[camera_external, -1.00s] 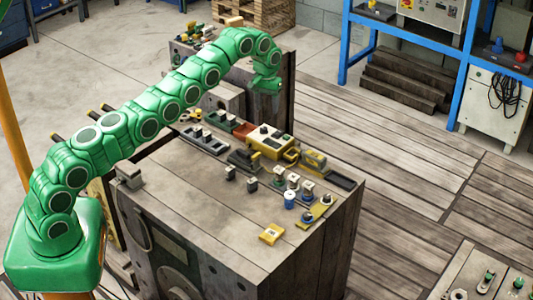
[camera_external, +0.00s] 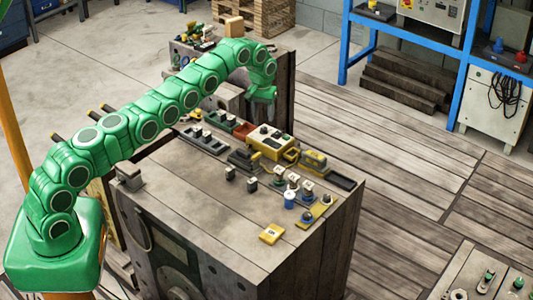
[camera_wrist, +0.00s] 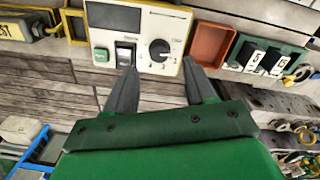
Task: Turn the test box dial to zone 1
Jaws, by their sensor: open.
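The test box (camera_external: 270,142) is a yellow-framed box with a pale face on the far part of the bench top. In the wrist view the test box (camera_wrist: 138,30) shows a dark screen, a green button, a rocker switch and, on the right, a round black dial (camera_wrist: 159,50) with a pale pointer mark. The zone markings are too small to read. My gripper (camera_wrist: 158,80) is open and empty, its two dark fingers apart and pointing toward the box, below the dial in the picture.
A red-brown tray (camera_wrist: 212,45) and a green-framed switch block (camera_wrist: 265,57) sit right of the box in the wrist view. A yellow tester (camera_external: 314,160) stands beside it on the bench. The near bench top (camera_external: 200,205) is mostly clear.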

